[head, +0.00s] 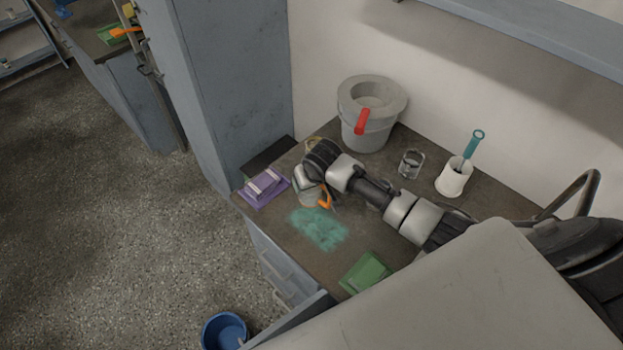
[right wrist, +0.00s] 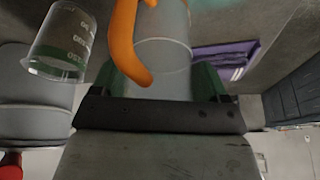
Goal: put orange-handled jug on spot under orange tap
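The orange-handled jug (head: 307,193) is a small pale jug on the dark counter, partly covered by my right gripper (head: 312,172). Its orange handle (head: 325,199) faces the front right. In the right wrist view the handle (right wrist: 124,45) and the grey jug body (right wrist: 165,38) are close in front of my right gripper (right wrist: 160,82). The green-dark fingers are spread on either side of the jug; whether they press on it is unclear. My left gripper is not in view. I see no orange tap or spot that I can identify with certainty.
A grey bucket (head: 366,136) with a red piece, a clear beaker (head: 411,165), a white pot (head: 453,181), a purple item (head: 264,187) and a green item (head: 364,272) surround my arm. A distant counter holds an orange item (head: 124,32).

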